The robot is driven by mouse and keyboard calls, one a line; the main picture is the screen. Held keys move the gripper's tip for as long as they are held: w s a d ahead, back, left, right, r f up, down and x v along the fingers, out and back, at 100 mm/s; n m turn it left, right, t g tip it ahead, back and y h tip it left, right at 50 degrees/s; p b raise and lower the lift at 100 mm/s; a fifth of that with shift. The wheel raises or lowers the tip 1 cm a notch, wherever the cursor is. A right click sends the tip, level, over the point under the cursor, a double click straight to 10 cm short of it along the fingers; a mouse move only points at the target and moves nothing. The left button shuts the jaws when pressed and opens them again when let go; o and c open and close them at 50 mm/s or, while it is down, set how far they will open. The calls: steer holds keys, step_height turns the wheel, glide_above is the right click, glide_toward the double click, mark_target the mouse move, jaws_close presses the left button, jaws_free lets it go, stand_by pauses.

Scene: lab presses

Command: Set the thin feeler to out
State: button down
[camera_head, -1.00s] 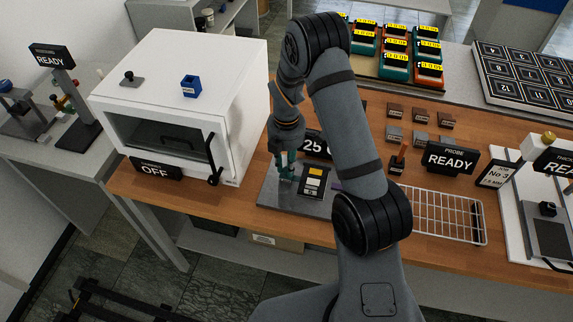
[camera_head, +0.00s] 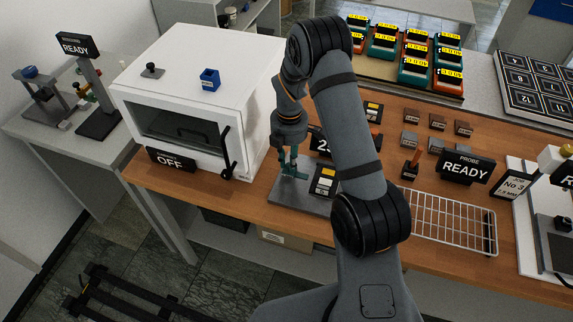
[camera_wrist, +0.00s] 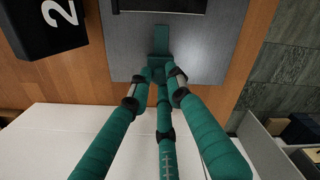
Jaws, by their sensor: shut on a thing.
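My gripper (camera_wrist: 160,78), with teal fingers and dark joints, is low over a grey metal plate (camera_wrist: 110,45). It also shows in the head view (camera_head: 291,168), above the left part of that plate (camera_head: 290,192). The fingers are drawn together on a small teal piece (camera_wrist: 160,62). A flat teal strip (camera_wrist: 163,34) extends from it over the plate. I cannot tell for certain whether this is the thin feeler, because its colour matches the fingers. A black-and-yellow labelled block (camera_head: 324,181) sits on the plate beside the gripper. My arm hides part of the plate's right side.
A white oven (camera_head: 205,85) with an OFF sign (camera_head: 171,160) stands close left of the gripper. A numbered black display (camera_head: 320,143) stands behind the plate, partly hidden by my arm. A wire rack (camera_head: 450,222) and PROBE READY sign (camera_head: 464,167) are at right.

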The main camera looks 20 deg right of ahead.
mark_target(288, 164)
steer(key=shift+w+a+r, duration=0.1)
steer(key=shift+w+a, duration=0.1)
steer(key=c, duration=1.7)
jaws_free()
steer(key=shift+a, duration=0.1)
steer(key=shift+c, duration=0.2)
steer(key=shift+o, duration=0.6)
step_height(288, 164, up, 12)
